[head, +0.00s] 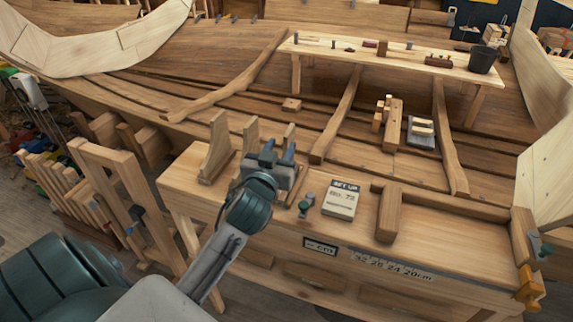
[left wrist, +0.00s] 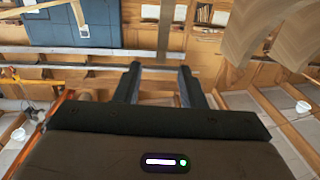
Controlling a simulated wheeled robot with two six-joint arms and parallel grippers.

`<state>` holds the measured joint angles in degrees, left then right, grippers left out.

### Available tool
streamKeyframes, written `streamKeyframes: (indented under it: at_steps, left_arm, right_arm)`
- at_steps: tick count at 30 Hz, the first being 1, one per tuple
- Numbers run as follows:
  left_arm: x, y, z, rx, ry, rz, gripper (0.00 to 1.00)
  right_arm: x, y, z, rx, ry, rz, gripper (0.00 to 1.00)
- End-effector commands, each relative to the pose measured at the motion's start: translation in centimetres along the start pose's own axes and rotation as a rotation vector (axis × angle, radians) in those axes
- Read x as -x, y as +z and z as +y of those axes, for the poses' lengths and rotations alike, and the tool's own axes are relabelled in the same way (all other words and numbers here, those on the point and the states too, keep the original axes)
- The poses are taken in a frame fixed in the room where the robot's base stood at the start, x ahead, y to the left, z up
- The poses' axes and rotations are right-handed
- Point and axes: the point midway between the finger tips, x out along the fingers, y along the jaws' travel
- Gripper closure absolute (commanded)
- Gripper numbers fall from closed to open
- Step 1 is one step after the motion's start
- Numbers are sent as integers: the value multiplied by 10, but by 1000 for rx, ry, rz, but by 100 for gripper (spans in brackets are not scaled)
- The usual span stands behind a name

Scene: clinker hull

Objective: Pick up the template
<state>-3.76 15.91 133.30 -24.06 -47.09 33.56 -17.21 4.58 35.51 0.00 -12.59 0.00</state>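I cannot tell for sure which piece is the template. Wooden shapes (left wrist: 237,38) show at the upper right there. My right gripper is not in view.
An orange clamp (head: 529,288) is at the bench's right end. The planked hull lies behind, with a raised plank table (head: 400,58) holding tools and a dark bucket (head: 482,59).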

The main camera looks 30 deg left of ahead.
Motion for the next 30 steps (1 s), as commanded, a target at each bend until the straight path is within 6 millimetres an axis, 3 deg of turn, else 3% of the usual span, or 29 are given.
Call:
streamKeyframes:
  at_steps: [8,15,25,30]
  left_arm:
    - [-24,-3,-1,0,-1,-1,64]
    - [-58,-2,-1,0,-1,0,64]
    - [-66,1,-1,0,0,0,64]
    - [-65,1,-1,0,0,0,95]
  right_arm:
    - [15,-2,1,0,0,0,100]
    - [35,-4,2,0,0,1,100]
    - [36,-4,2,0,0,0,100]
    - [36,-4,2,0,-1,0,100]
